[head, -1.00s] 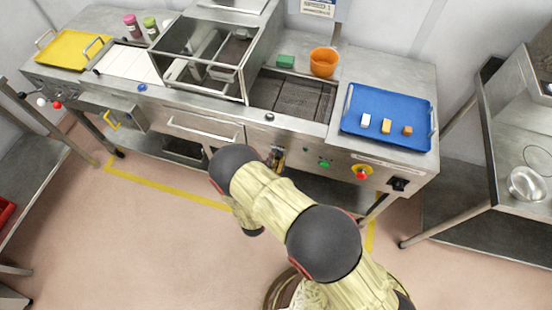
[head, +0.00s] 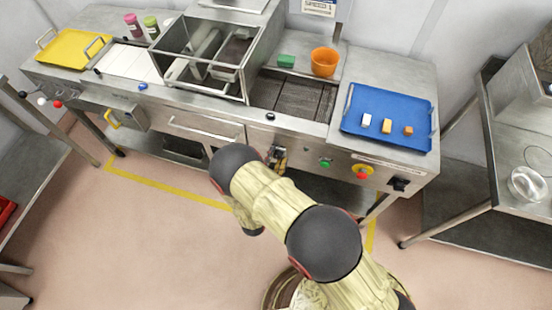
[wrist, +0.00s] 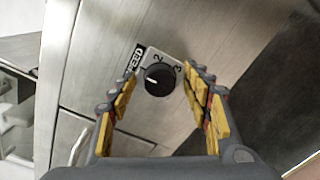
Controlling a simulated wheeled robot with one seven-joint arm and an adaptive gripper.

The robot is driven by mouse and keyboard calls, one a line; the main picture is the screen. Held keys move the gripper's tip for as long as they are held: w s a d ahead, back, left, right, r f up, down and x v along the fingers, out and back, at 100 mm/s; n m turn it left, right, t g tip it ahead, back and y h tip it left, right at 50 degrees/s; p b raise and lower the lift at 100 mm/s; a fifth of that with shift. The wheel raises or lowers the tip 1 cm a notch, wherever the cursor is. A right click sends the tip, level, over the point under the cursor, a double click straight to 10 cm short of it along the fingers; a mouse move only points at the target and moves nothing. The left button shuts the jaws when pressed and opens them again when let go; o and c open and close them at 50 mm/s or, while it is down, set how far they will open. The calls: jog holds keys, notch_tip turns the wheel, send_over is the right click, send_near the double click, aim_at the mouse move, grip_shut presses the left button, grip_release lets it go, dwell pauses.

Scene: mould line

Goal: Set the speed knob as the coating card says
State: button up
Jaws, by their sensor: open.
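The black speed knob (wrist: 159,79) sits on a light plate on the steel panel, in the middle of the wrist view. The "SPEED" label (wrist: 134,60) and the numbers 2 and 3 show around it. A pale mark lies on the knob's left side. My gripper (wrist: 157,80) is open, its yellow-padded fingers either side of the knob with gaps. In the head view, my gripper (head: 277,158) is at the machine's front, where my arm partly hides it and the knob. The likely coating card (head: 320,7) is at the top edge, its text too small to read.
The front panel also carries a green button (head: 325,163), a red stop button (head: 361,175) and a black switch (head: 398,184). A blue tray (head: 355,146) holds three small blocks. An orange bowl (head: 324,62) stands behind. A side table (head: 500,232) is at the right.

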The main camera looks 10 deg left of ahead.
jog(key=s+a, duration=0.1)
jog(key=s, duration=1.1)
dwell(0.5)
